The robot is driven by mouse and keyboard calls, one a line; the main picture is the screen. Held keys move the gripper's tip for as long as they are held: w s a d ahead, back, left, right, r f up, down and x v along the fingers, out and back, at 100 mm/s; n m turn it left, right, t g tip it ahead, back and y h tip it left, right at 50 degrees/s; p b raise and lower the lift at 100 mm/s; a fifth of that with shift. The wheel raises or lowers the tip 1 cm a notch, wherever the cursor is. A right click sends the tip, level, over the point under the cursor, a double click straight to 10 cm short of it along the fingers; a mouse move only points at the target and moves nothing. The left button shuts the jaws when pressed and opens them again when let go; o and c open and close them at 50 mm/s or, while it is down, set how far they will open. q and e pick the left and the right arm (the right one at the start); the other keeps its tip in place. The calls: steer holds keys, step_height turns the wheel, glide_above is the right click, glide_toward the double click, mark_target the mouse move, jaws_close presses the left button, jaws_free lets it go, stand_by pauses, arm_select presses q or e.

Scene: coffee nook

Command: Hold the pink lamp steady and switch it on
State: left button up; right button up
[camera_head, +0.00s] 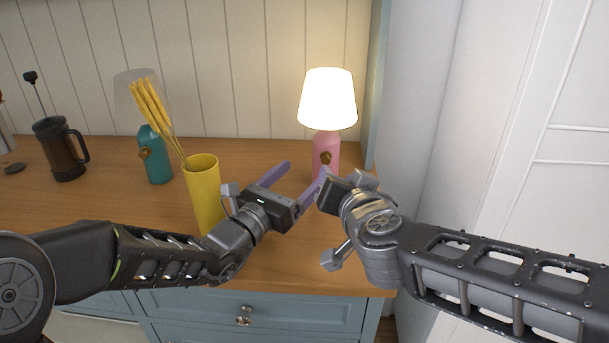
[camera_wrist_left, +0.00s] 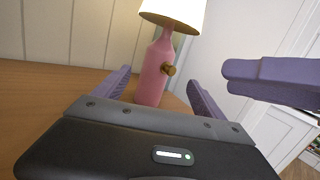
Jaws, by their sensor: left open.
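The pink lamp (camera_head: 327,141) stands upright at the counter's right end, its white shade (camera_head: 327,98) glowing brightly. A round brass knob (camera_head: 326,157) is on the front of its body. In the left wrist view the lamp's pink body (camera_wrist_left: 153,72) appears between the fingers of my left gripper (camera_wrist_left: 160,82). My left gripper (camera_head: 306,168) is open in front of the lamp; I see no clear contact. My right gripper (camera_head: 327,181) is close in front of the lamp's lower right. Its purple finger (camera_wrist_left: 273,80) shows right of the lamp in the left wrist view; its opening is unclear.
A yellow vase (camera_head: 203,188) with yellow stems stands close to my left gripper. A teal lamp (camera_head: 154,155) with an unlit, greyish shade and a dark French press (camera_head: 60,148) stand farther left. A pale wall closes off the right side.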

mark_target(318, 166)
arm_select(q)
steer(key=w+f, duration=0.1)
steer(key=w+d+m+g, duration=0.1)
steer(key=w, duration=0.1)
steer(key=shift+f, duration=0.4)
steer(key=shift+s, duration=0.1)
steer(key=x, duration=0.7)
steer(key=shift+w+d+f, duration=0.1)
steer(key=shift+w+d, duration=0.1)
steer(key=shift+w, duration=0.15)
steer(key=shift+c, duration=0.4)
jaws_close()
arm_select(e)
steer(key=shift+c, duration=0.2)
